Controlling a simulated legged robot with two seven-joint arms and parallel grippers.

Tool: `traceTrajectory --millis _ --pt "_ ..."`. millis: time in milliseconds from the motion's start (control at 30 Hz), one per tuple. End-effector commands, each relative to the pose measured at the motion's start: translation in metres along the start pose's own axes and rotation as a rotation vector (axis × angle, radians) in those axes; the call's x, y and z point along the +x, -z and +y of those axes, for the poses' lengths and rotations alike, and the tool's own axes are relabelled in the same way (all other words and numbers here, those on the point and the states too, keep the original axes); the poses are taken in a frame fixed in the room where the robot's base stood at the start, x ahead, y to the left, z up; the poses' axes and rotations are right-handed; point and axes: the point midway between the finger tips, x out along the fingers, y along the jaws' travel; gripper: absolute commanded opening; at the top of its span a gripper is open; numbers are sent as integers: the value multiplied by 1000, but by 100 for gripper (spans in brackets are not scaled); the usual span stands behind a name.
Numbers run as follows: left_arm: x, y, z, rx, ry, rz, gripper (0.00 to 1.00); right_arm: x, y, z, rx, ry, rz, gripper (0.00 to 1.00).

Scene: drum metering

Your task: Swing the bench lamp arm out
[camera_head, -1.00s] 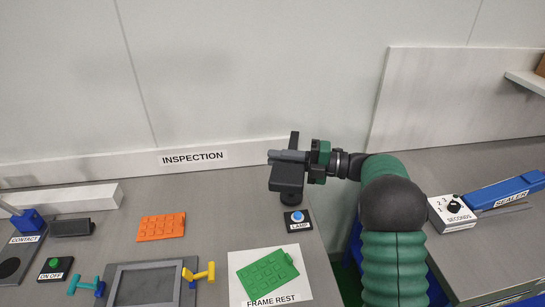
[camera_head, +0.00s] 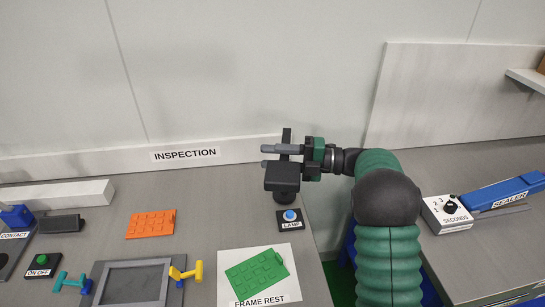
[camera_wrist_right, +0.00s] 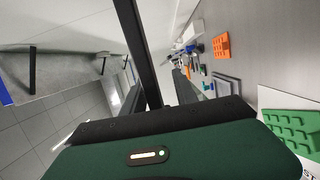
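The bench lamp has a dark head (camera_head: 282,175) above a short round base at the back right of the inspection bench, with a black upright bar (camera_head: 287,134) rising behind the head. My right gripper (camera_head: 269,156) reaches in from the right at the bar. Its two grey fingers show apart, one above the other, so it is open. In the right wrist view a long black bar (camera_wrist_right: 140,50) runs down between the dark fingers; I cannot tell whether they touch it. My left gripper is not in view.
A blue lamp button (camera_head: 290,215) sits in front of the lamp. A green frame (camera_head: 257,272) lies on the frame rest, and an orange frame (camera_head: 151,224) lies farther left. The sealer (camera_head: 502,196) stands on the right bench. Bare bench surrounds the orange frame.

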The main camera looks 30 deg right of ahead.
Motion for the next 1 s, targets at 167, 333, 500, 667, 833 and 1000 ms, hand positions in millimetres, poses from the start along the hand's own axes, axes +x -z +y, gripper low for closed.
traceTrajectory --millis 167,333,500,667,833,1000 --pt "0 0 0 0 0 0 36 -1 1 2 -2 -2 0 35" --pt "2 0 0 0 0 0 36 -17 -1 1 -3 -3 -3 35" --pt "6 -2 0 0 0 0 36 -62 -2 -1 -3 -2 -6 35" --pt "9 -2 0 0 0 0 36 -110 -3 -2 -1 -1 -5 35" --pt "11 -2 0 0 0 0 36 -152 -3 -1 -1 -3 -3 35" --pt "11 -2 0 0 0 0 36 -168 -2 -2 1 -2 0 35"
